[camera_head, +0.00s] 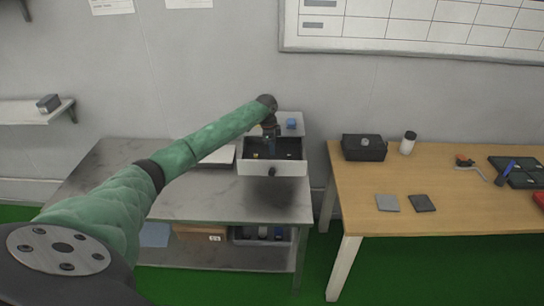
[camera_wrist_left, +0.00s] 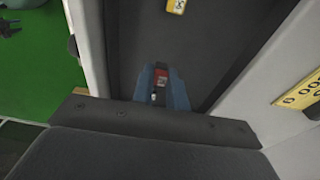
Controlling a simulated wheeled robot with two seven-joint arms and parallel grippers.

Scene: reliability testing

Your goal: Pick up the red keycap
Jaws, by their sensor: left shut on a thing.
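The red keycap (camera_wrist_left: 162,76) shows in the left wrist view between the blue fingertips of my left gripper (camera_wrist_left: 162,90). The gripper is shut on it, and the fingers hide its sides. In the head view the left gripper (camera_head: 270,142) points down into an open drawer (camera_head: 272,169) of a small white cabinet on the grey bench. The keycap cannot be made out there. My right gripper is in neither view.
The dark drawer floor (camera_wrist_left: 215,45) and pale walls surround the fingers. A small yellow piece (camera_wrist_left: 176,6) lies in the drawer. The grey bench (camera_head: 190,197) is mostly clear in front. A wooden table (camera_head: 450,218) with a black box (camera_head: 364,149) stands to the right.

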